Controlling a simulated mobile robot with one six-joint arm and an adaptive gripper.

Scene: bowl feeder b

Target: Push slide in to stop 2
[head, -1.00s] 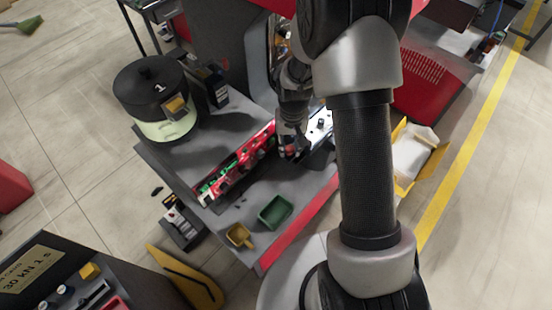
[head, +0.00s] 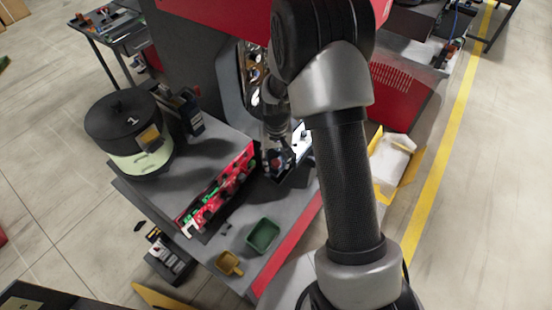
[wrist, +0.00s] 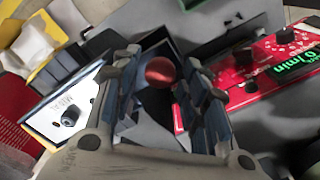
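A round red knob (wrist: 160,72) shows between the two fingers of my gripper (wrist: 162,98) in the wrist view. It appears to sit on a dark part that I take for the slide; most of that part is hidden by the fingers. The fingers stand apart on either side of the knob, and I see no clear contact. In the head view my gripper (head: 279,162) is low over the table, between the red control panel and a white panel. The slide's stop marks cannot be made out.
A red panel with a green display (wrist: 262,58) is right of my gripper in the wrist view; a white panel with a black knob (wrist: 68,114) is left. A black bowl feeder (head: 122,122), green bin (head: 263,235) and yellow scoop (head: 229,263) are nearby.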

